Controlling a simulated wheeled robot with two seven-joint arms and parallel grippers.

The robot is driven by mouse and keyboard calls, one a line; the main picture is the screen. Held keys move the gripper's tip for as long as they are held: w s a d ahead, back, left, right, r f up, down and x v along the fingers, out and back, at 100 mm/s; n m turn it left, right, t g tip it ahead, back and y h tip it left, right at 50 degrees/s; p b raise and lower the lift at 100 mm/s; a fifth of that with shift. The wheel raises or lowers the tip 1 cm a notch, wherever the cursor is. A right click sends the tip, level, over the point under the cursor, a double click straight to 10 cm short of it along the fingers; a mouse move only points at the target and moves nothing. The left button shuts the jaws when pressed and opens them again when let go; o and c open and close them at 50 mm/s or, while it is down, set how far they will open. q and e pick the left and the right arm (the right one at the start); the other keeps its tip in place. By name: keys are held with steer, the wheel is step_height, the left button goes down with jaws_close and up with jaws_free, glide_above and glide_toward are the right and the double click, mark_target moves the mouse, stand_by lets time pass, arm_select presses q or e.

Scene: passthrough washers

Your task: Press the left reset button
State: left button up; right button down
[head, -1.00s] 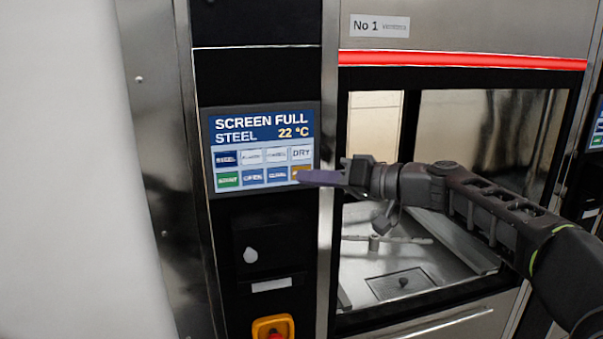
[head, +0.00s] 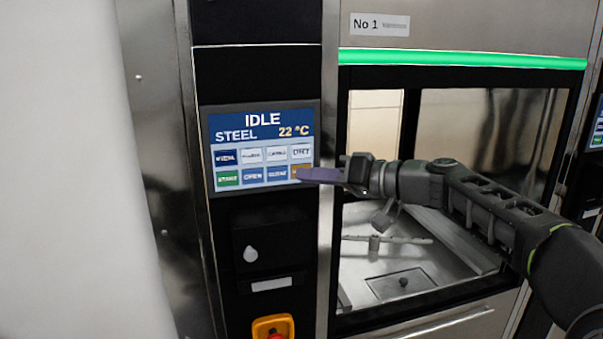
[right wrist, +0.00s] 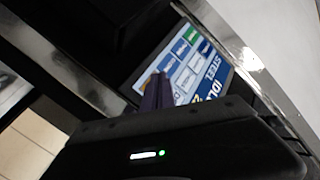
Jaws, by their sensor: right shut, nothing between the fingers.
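The washer's touch screen (head: 262,148) is on the black panel left of the washer opening. It reads IDLE, STEEL and 22 °C above two rows of buttons. An orange button (head: 299,172) at the lower right of the screen is partly covered by the tip of my right gripper (head: 300,174). My right gripper is shut and empty, its purple fingers at that button; I cannot tell whether they touch it. In the right wrist view the fingers (right wrist: 158,92) overlap the tilted screen (right wrist: 190,62). My left gripper is not in view.
A green light bar (head: 460,59) runs above the washer opening, under a "No 1" label (head: 380,26). A steel post (head: 328,200) stands between panel and opening.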

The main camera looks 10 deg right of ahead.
steer(key=shift+s+f+b, duration=0.1)
steer(key=shift+s+b, duration=0.3)
steer(key=shift+s, duration=0.2)
steer(key=s+b, duration=0.4)
steer(key=s, duration=0.1)
steer(key=shift+d, duration=0.2)
stand_by(0.5)
